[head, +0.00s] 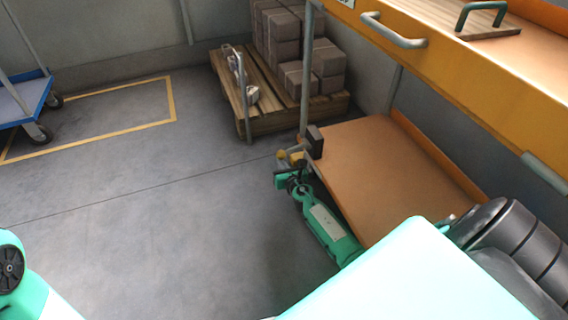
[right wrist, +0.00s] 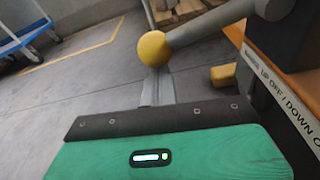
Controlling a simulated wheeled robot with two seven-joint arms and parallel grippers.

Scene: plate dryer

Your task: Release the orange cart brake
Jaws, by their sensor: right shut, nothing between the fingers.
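The orange cart (head: 375,165) stands at the right. The lever's yellow ball knob (head: 281,155) also shows large in the right wrist view (right wrist: 153,48). A grey rod (right wrist: 215,22) runs from the knob up right to a dark bracket. A label (right wrist: 290,108) beside it reads "UP OFF / DOWN O", the rest cut off. My right gripper (head: 284,172) is shut and empty, close below the knob in the picture. In the right wrist view its narrow fingers (right wrist: 157,88) end just under the knob; contact cannot be told. My left gripper is out of view.
A yellow block (right wrist: 223,76) sits low beside the bracket. A wooden pallet (head: 270,120) with boxes stands behind the cart. A blue trolley (head: 22,100) is at the far left by a yellow floor outline. Floor left of the cart is clear.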

